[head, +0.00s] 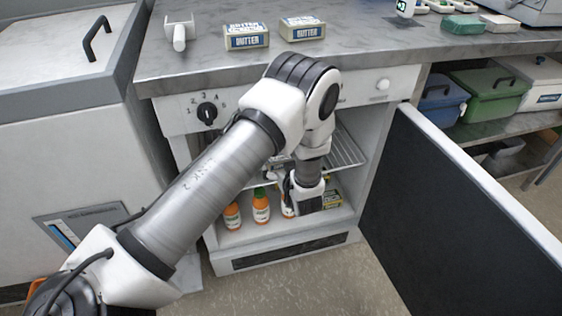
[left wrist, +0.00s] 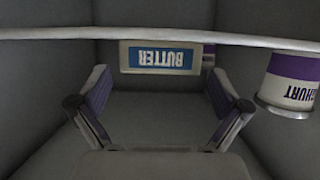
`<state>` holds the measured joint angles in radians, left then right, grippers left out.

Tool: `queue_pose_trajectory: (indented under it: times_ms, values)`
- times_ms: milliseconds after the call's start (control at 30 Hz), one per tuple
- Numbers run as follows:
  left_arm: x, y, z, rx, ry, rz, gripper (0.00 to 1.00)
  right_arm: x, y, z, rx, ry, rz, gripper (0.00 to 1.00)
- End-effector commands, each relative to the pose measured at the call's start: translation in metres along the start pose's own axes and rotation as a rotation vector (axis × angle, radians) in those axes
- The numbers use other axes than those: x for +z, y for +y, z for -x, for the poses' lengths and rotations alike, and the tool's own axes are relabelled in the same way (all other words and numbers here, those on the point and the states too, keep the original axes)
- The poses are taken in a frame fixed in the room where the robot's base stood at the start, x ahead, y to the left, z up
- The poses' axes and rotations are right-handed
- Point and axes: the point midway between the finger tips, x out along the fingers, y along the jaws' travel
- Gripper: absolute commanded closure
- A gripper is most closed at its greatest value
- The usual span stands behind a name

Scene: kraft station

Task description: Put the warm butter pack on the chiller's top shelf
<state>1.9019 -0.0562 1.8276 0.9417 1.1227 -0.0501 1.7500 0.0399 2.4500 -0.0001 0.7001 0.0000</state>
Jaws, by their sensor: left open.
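Two butter packs, one on the left (head: 246,36) and one on the right (head: 302,28), lie on the counter in the head view. I cannot tell which pack is warm. The chiller (head: 290,262) stands open below, with a wire shelf (head: 347,152) inside. My left gripper (head: 312,203) reaches into the chiller, open and empty. In the left wrist view, a butter pack (left wrist: 158,57) with upside-down lettering is ahead, between the open fingers (left wrist: 159,78) and apart from them. My arm hides much of the chiller's inside. My right gripper is not in view.
The chiller door (head: 450,215) stands open at the right. Orange bottles (head: 261,206) stand low inside. A yoghurt pot (left wrist: 290,80) is close to the right finger in the left wrist view. A white scoop (head: 180,34) lies on the counter (head: 365,40).

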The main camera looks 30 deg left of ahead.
Motion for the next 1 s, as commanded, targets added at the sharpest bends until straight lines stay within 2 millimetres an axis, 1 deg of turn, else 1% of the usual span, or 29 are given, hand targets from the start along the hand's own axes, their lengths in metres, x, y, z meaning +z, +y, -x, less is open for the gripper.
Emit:
queue_pose_trajectory:
  times_ms: [33, 200, 333, 400, 467, 533, 567, 600, 633, 667, 700, 767, 800, 900, 933, 1000]
  values:
    - [-0.004, 0.002, 0.016, 0.005, 0.0, -0.007, 0.0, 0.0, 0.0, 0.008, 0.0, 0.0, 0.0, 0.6]
    - [-0.004, 0.001, 0.06, 0.004, 0.001, -0.006, 0.0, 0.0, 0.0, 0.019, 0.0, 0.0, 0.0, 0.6]
    - [-0.003, 0.001, 0.083, 0.004, 0.002, -0.004, 0.0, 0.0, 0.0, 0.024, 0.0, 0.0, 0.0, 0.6]
    - [-0.001, 0.0, 0.089, 0.003, -0.002, -0.006, 0.0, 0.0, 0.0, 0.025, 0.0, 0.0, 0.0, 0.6]
    - [0.009, -0.006, 0.091, 0.013, -0.036, -0.035, 0.0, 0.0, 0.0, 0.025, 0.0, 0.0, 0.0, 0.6]
    - [0.038, -0.022, 0.091, 0.046, -0.137, -0.123, 0.0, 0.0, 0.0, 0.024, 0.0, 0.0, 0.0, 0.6]
    - [0.056, -0.032, 0.093, 0.071, -0.205, -0.179, 0.0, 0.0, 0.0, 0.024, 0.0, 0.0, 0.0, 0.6]
    - [0.085, -0.05, 0.101, 0.112, -0.317, -0.267, 0.0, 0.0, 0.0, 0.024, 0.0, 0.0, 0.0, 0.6]
    - [0.108, -0.066, 0.11, 0.148, -0.413, -0.335, 0.0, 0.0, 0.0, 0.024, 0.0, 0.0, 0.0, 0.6]
    - [0.13, -0.083, 0.123, 0.187, -0.513, -0.401, 0.0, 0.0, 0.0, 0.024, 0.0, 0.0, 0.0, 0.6]
    - [0.157, -0.105, 0.143, 0.24, -0.643, -0.483, 0.0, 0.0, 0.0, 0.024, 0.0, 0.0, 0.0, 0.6]
    - [0.187, -0.135, 0.178, 0.319, -0.82, -0.58, 0.0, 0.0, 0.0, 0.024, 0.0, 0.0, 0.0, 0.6]
    - [0.201, -0.152, 0.2, 0.369, -0.918, -0.63, 0.0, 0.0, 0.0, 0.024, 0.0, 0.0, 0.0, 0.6]
    - [0.218, -0.179, 0.24, 0.459, -1.077, -0.704, 0.0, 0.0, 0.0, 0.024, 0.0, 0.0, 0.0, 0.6]
    - [0.22, -0.182, 0.247, 0.475, -1.101, -0.715, 0.0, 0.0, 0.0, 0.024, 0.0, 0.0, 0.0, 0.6]
    - [0.222, -0.186, 0.253, 0.492, -1.123, -0.727, 0.0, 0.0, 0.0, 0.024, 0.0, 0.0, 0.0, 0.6]
